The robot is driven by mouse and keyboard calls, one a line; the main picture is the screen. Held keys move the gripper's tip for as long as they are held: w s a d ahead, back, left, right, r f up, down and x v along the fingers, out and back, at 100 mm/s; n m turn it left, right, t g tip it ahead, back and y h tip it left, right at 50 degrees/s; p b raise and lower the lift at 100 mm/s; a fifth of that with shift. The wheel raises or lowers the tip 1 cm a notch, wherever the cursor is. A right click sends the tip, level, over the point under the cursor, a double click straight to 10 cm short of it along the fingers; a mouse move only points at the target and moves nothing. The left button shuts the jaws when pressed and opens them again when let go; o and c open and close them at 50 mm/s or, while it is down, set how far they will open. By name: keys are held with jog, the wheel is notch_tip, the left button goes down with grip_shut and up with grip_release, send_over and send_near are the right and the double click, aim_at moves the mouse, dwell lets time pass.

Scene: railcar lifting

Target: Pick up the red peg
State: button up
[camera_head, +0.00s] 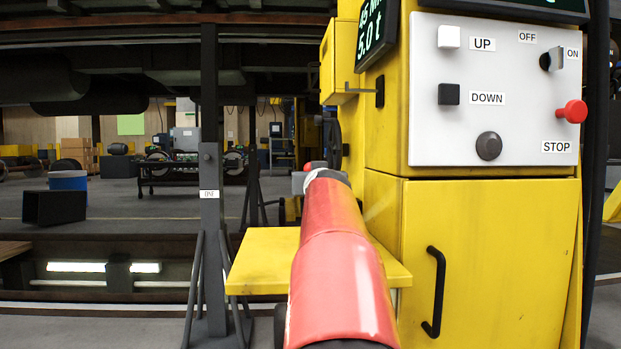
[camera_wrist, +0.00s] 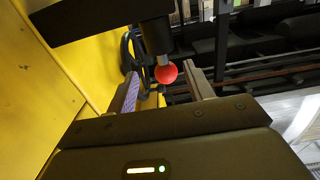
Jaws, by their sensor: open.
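In the wrist view, a round red knob (camera_wrist: 166,74), which looks like the end of the red peg, sits on a short grey shaft below a dark cylinder (camera_wrist: 157,36). The rest of the peg is hidden. My gripper (camera_wrist: 160,69) is open, with one finger on each side of the knob in the picture. The fingers do not visibly touch it; I cannot tell the depth between them. In the head view my red arm hides the gripper, and the peg cannot be made out for certain.
The yellow jack column with its control panel (camera_head: 485,141) and door handle (camera_head: 433,291) stands close on the right. A red stop button (camera_head: 573,111) sticks out of the panel. A yellow ledge (camera_head: 258,265) lies under my arm. A dark post (camera_head: 209,235) marked ONE stands left.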

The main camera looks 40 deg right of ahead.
jog(key=p+x, duration=0.2)
jog(key=x, duration=0.3)
jog(key=shift+w+r, duration=0.1)
jog(key=shift+w, duration=0.3)
jog(key=c, duration=1.1)
